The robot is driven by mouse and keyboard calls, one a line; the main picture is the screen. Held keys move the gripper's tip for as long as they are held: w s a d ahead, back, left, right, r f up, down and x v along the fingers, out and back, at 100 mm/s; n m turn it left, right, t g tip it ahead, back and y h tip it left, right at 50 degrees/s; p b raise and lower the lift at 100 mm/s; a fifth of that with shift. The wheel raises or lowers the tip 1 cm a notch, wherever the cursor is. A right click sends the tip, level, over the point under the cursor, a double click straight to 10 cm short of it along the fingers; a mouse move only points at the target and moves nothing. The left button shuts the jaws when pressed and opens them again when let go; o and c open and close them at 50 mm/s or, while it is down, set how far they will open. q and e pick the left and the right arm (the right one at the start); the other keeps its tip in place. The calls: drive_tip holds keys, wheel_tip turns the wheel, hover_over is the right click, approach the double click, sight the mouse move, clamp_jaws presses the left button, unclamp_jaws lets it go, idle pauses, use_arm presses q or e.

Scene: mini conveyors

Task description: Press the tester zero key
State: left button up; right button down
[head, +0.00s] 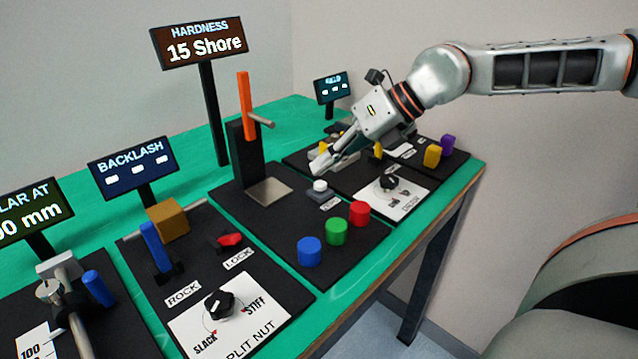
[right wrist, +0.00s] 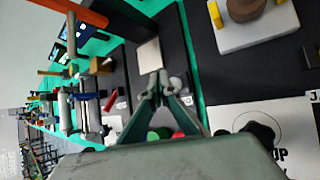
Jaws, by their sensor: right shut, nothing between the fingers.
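The hardness tester has a black upright (head: 248,155) with an orange lever (head: 246,105) and a bare metal plate (head: 269,191). Its display (head: 203,45) reads "HARDNESS 15 Shore". A small white round key (head: 320,185) on a grey base stands right of the plate; the label in front of it is too small to read. My right gripper (head: 317,166) is shut and empty, its tips just above and behind the key in the head view. In the right wrist view the shut fingertips (right wrist: 158,78) are beside the key (right wrist: 176,83), partly covering it. Contact is not visible. My left gripper is out of view.
Blue (head: 309,251), green (head: 337,231) and red (head: 359,213) cylinders stand in front of the key. A dial panel (head: 404,199) is to the right. A split-nut station with a black knob (head: 219,304) is at front left.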

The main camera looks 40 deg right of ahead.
drive_tip(key=shift+f, duration=0.25)
idle(0.5)
idle(0.4)
idle(0.4)
drive_tip(key=shift+f, duration=0.1)
drive_tip(key=shift+f, duration=0.3)
drive_tip(key=shift+f, duration=0.2)
idle(0.4)
